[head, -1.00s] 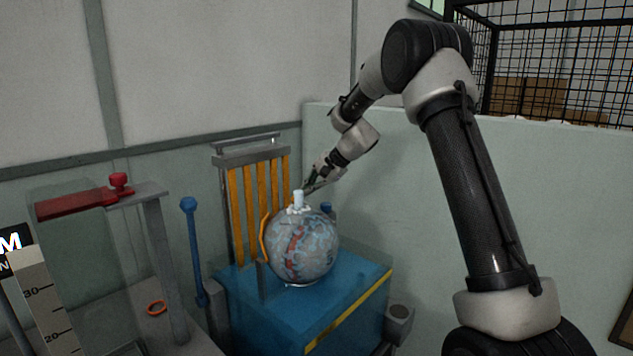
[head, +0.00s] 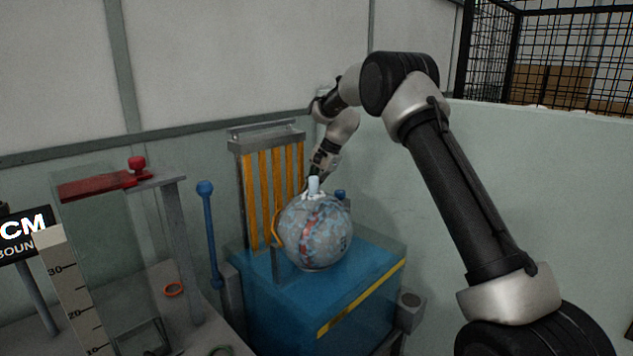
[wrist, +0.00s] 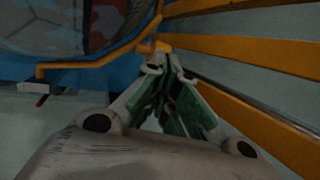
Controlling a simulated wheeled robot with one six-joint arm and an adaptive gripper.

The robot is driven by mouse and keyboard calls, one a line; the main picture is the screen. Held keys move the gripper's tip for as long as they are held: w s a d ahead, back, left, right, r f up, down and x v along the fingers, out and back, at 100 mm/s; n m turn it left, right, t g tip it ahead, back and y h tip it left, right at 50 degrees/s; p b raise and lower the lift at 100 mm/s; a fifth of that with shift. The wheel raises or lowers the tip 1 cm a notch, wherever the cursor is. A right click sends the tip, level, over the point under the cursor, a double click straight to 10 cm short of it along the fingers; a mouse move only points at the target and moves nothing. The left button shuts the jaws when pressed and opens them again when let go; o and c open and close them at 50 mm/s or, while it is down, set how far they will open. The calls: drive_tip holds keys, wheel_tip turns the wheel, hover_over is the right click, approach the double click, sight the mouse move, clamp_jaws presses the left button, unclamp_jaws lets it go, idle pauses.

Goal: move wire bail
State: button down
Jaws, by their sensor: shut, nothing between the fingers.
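The wire bail (head: 274,228) looks like a thin bent orange rod curving along the left side of the mottled blue-grey ball (head: 318,236). In the wrist view the orange rod (wrist: 100,61) runs from a bent end at the left up past the fingertips. The ball sits on a blue block (head: 290,305) and has a white neck (head: 313,186) on top. My gripper (head: 313,174) points down beside or behind that neck, which hides its tips. In the wrist view its green-padded fingers (wrist: 167,60) are shut and empty, close to the orange rod; contact is unclear.
Upright orange slats (head: 265,195) in a grey frame stand behind the ball. A blue lever (head: 209,230) stands left of the block. A red clamp (head: 105,184) on a grey stand and a ruler (head: 72,290) are farther left. A wire cage (head: 560,50) is at back right.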

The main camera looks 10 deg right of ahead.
drive_tip(key=shift+w+a+f, duration=0.1)
drive_tip(key=shift+a+f, duration=0.05)
drive_tip(key=shift+f, duration=0.15)
drive_tip(key=v, duration=1.2)
drive_tip(key=s+d+f+n+g+h, duration=0.1)
drive_tip(key=s+d+f+n+h, duration=0.1)
drive_tip(key=s+d+f+n, duration=0.3)
drive_tip(key=s+d+r+n+t+h, duration=0.1)
drive_tip(key=s+d+r+n, duration=0.1)
drive_tip(key=s, duration=1.3)
drive_tip(key=s+d+r+n+t+h, duration=0.1)
drive_tip(key=s+d+r+n, duration=0.1)
drive_tip(key=s, duration=1.3)
drive_tip(key=s+d+r+n+t, duration=0.1)
drive_tip(key=s+d+r, duration=0.3)
drive_tip(key=s, duration=1.1)
drive_tip(key=shift+d+n+t+h, duration=0.4)
drive_tip(key=shift+d, duration=0.15)
